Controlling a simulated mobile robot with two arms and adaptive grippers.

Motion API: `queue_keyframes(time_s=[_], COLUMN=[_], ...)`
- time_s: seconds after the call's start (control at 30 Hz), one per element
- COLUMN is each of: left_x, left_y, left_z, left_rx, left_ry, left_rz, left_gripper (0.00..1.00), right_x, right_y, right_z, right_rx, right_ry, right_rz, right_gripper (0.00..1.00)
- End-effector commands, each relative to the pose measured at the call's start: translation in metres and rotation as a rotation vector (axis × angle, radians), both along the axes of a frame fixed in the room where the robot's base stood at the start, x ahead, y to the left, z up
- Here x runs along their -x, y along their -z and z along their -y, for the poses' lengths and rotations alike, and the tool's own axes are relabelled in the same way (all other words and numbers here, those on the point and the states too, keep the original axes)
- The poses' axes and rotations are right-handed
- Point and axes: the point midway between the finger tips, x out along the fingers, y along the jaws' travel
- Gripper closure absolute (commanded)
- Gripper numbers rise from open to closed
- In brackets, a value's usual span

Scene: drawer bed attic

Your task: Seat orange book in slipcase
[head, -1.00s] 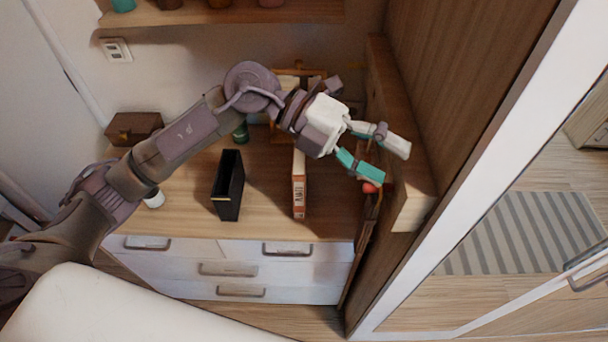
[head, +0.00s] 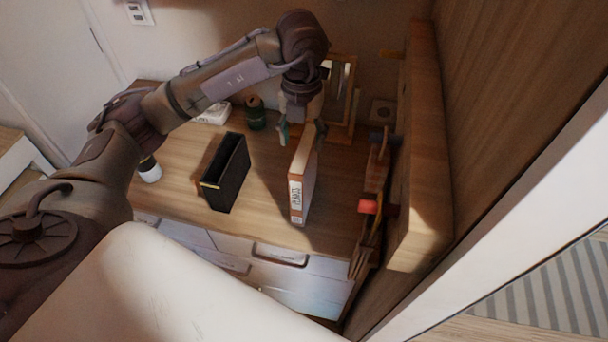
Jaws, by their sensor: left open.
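The orange book (head: 303,178) stands upright on the wooden dresser top, its pale lettered spine toward me. The black slipcase (head: 226,175) stands to the left of the book, upright, with its dark opening at the top; bare dresser top lies between them. My left gripper (head: 301,135) points down at the far upper end of the book. Its fingers are open, one to each side of the book's top edge; I cannot tell whether they touch it. My right gripper is not in view.
A green jar (head: 255,113) and a wooden-framed stand (head: 343,95) are at the back. A white cup (head: 149,170) sits at the left. A wooden panel (head: 422,150) and items with a red piece (head: 370,206) bound the right side.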

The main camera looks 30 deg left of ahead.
Motion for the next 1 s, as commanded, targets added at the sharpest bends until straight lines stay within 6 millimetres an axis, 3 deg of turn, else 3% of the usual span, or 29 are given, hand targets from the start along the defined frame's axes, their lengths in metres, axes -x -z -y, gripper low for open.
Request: queue_keyframes(time_s=[0.17, 0.33, 0.53, 0.8, 1.0], left_x=[0.001, 0.004, 0.004, 0.003, 0.003], left_y=[0.011, 0.03, 0.058, 0.063, 0.062], left_z=[0.0, 0.002, 0.003, 0.003, 0.003], left_rx=[-0.001, 0.0, 0.0, 0.001, 0.001], left_ry=[0.0, 0.001, 0.001, 0.002, 0.001], left_rz=[-0.001, -0.006, -0.002, 0.0, 0.0], left_gripper=[0.38, 0.38, 0.38, 0.38, 0.69], right_x=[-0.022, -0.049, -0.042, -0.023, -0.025], right_y=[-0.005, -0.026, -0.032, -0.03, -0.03], right_z=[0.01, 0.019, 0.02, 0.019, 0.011], right_rx=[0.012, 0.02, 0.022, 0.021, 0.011], right_ry=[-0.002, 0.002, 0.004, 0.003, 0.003], right_rz=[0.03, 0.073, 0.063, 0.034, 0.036], right_gripper=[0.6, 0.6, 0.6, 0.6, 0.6])
